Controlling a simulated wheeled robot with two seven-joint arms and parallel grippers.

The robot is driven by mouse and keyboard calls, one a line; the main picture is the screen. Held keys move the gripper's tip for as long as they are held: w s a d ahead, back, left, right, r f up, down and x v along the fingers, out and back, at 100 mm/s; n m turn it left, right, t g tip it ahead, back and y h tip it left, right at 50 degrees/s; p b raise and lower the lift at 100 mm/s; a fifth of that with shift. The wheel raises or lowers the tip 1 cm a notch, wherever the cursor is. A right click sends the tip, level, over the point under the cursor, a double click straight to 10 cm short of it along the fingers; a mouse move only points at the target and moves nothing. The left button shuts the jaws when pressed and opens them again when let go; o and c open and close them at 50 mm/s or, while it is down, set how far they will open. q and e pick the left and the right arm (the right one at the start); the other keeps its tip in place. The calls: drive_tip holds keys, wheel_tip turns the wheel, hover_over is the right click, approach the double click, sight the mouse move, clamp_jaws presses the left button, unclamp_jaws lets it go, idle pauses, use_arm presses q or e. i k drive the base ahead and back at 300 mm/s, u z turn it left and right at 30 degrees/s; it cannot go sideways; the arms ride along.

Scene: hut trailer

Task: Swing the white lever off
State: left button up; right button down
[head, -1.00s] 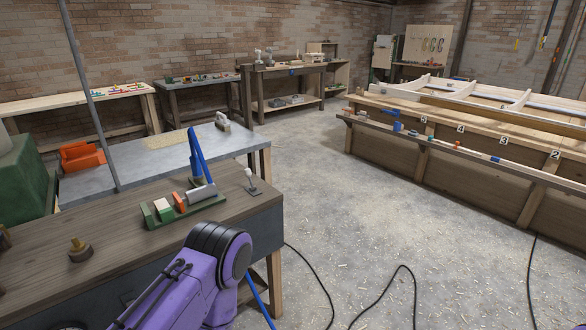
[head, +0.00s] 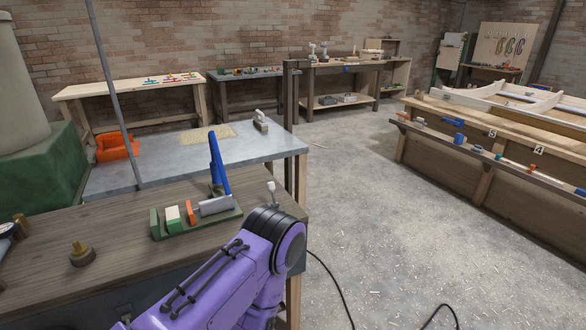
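The white lever (head: 270,187) is a small stick with a pale knob near the right end of the dark wooden workbench (head: 110,205). It stands roughly upright in the head view. Its base is hidden behind the black joint of a purple arm of mine that crosses the bottom of the picture. I cannot tell whether the arm touches the lever. Neither of my grippers shows.
A green tray (head: 190,229) with blocks, a grey cylinder (head: 215,205) and a tall blue piece (head: 217,165) sits beside the lever. A brass-topped knob (head: 81,254) stands to the left. A thin grey pole (head: 112,90) rises behind. Floor at right is open, with black cable.

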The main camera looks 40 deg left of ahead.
sight(270, 185)
drive_tip(key=i, duration=3.3)
drive_tip(key=u, duration=3.85)
